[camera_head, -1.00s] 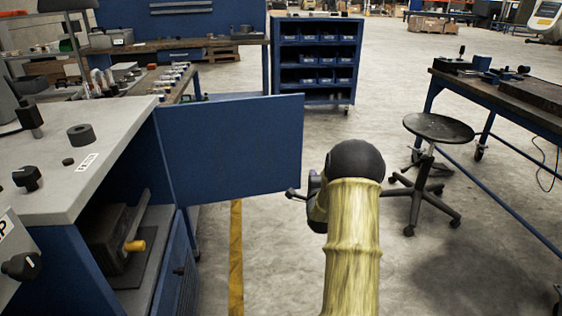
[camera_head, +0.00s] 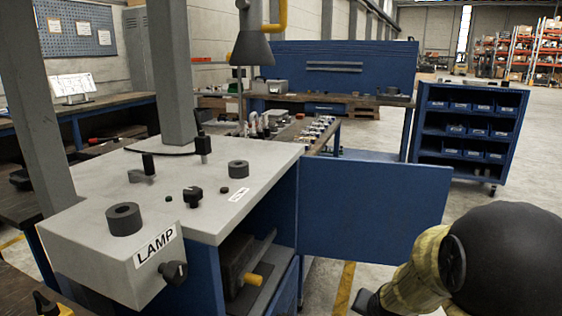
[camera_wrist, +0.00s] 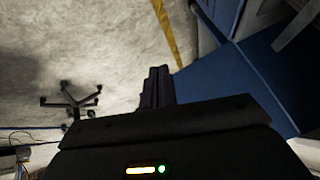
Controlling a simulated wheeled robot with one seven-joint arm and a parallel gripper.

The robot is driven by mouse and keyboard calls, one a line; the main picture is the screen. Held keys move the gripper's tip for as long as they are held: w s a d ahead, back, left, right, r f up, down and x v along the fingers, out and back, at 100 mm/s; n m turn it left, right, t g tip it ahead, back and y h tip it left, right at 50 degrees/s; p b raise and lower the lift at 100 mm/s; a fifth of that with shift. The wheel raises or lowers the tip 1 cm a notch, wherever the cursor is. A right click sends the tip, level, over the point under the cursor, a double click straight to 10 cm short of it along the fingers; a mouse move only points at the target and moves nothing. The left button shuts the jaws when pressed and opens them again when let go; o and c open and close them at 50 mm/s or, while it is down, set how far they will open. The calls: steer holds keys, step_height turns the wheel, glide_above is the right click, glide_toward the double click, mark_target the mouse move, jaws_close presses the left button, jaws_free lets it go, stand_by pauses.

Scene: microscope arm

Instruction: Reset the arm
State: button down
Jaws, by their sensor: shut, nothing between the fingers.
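A pale bench-top machine (camera_head: 240,190) with a LAMP label (camera_head: 155,246) stands left of centre in the head view. A thick grey column (camera_head: 172,75) rises from its top, and a slanted grey post (camera_head: 45,110) stands in front at left. A dark cone-shaped head (camera_head: 251,46) with a yellow bent bar (camera_head: 283,18) hangs at the top centre; I cannot tell how it joins the column. My gripper (camera_wrist: 157,82) is shut and empty in the wrist view, over the floor beside a blue panel. In the head view, only a dark part of it shows at the bottom edge.
An open blue cabinet door (camera_head: 375,208) stands between the machine and my arm. The open compartment holds a dark block with a yellow-tipped handle (camera_head: 252,279). Black knobs (camera_head: 193,197) and rings (camera_head: 124,219) sit on the top. A blue bin shelf (camera_head: 472,135) stands behind; a stool (camera_wrist: 75,100) is beyond my gripper.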

steer(key=s+a+n+g+y, duration=0.1)
steer(key=s+a+n+g, duration=0.45)
steer(key=s, duration=0.95)
step_height(320, 180, up, 37)
steer(key=t+p, duration=0.1)
steer(key=p, duration=3.6)
steer(key=shift+w+a+n, duration=0.4)
steer(key=shift+n, duration=0.05)
steer(key=shift+f, duration=0.1)
